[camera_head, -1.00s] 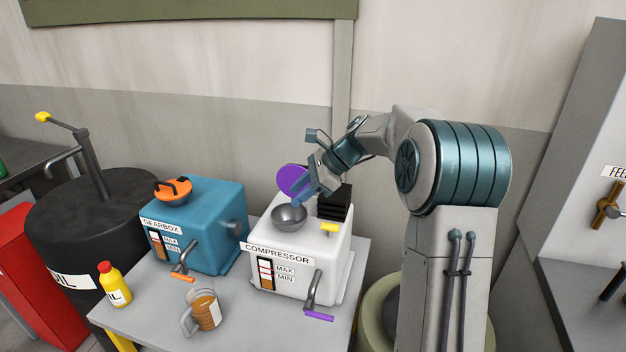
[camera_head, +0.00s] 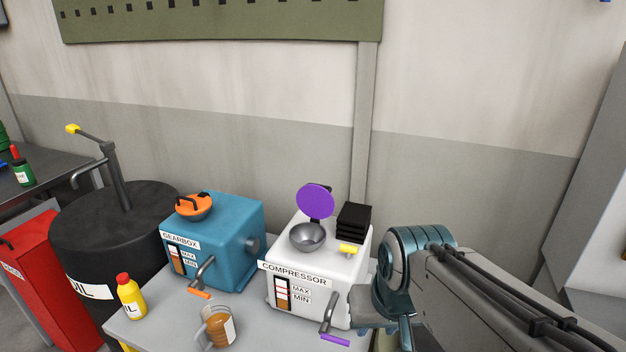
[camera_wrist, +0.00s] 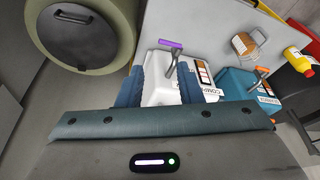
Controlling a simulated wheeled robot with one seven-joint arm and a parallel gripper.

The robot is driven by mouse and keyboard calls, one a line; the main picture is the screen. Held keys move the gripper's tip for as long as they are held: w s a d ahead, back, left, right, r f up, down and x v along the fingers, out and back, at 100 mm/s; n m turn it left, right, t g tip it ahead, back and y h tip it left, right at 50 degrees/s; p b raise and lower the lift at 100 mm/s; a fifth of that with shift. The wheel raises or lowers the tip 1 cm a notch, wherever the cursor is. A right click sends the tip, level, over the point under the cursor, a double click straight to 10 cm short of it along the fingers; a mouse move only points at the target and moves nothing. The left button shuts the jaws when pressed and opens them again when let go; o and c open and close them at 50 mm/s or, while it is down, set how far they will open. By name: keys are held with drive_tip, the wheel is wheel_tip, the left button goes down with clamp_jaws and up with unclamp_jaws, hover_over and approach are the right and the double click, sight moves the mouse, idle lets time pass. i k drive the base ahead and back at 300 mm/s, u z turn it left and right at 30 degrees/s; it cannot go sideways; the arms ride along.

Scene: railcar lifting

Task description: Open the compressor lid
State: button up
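The white compressor (camera_head: 345,262) stands on the grey table. Its round purple lid (camera_head: 315,201) is tipped up behind the grey bowl-shaped opening (camera_head: 308,236), which shows uncovered. The compressor also shows in the wrist view (camera_wrist: 160,92), where the lid cannot be made out. My gripper (camera_wrist: 160,68) is open with nothing between its two blue fingers. It is away from the lid, to the right of the compressor in the head view, where my arm hides most of it.
A blue gearbox (camera_head: 235,225) with an orange lid (camera_head: 194,204) stands left of the compressor. A jug (camera_head: 219,328) and a yellow oil bottle (camera_head: 131,298) are on the table. A purple-handled crank (camera_head: 334,339) sticks out at the compressor's front. A black drum (camera_head: 85,225) stands at left.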

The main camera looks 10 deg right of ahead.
sight(316, 201)
drive_tip(key=z, duration=0.8)
drive_tip(key=k, duration=0.9)
drive_tip(key=u, duration=0.65)
drive_tip(key=i, duration=1.05)
